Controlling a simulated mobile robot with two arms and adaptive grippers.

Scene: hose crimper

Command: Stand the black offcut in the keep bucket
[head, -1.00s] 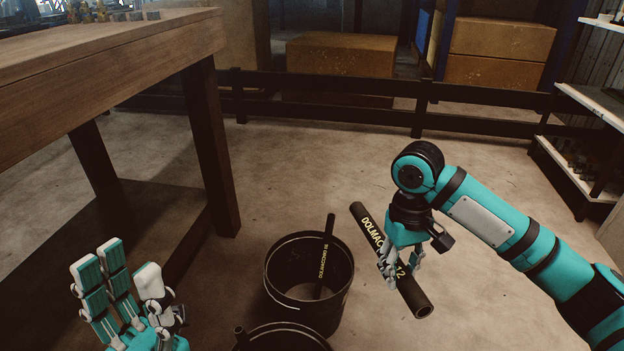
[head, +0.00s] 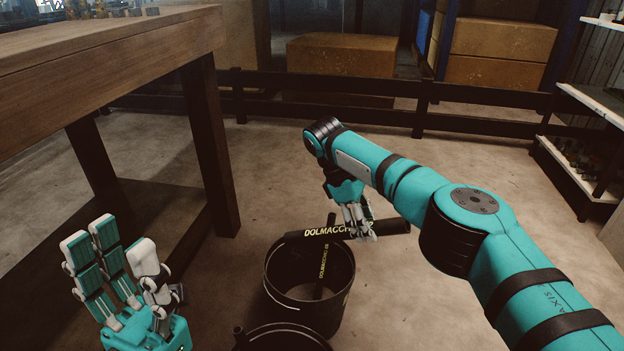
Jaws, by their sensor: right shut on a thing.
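My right gripper (head: 360,222) is shut on a black offcut (head: 392,228), a length of hose with yellow lettering. The offcut lies nearly level above the back rim of a black bucket (head: 326,318) on the floor, with its left end over the bucket's opening. Another thin black hose piece (head: 322,272) with yellow lettering stands leaning inside that bucket. A second black bucket (head: 284,323) is partly cut off at the bottom edge. I cannot read any label saying which is the keep bucket. My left gripper (head: 118,245) is open and empty at the lower left.
A wooden bench (head: 120,50) stands at the left, its leg (head: 212,150) behind the buckets to the left. A dark low rail (head: 350,113) crosses the back, with cardboard boxes (head: 342,55) beyond. Shelves (head: 590,105) stand at the right. The floor around the buckets is clear.

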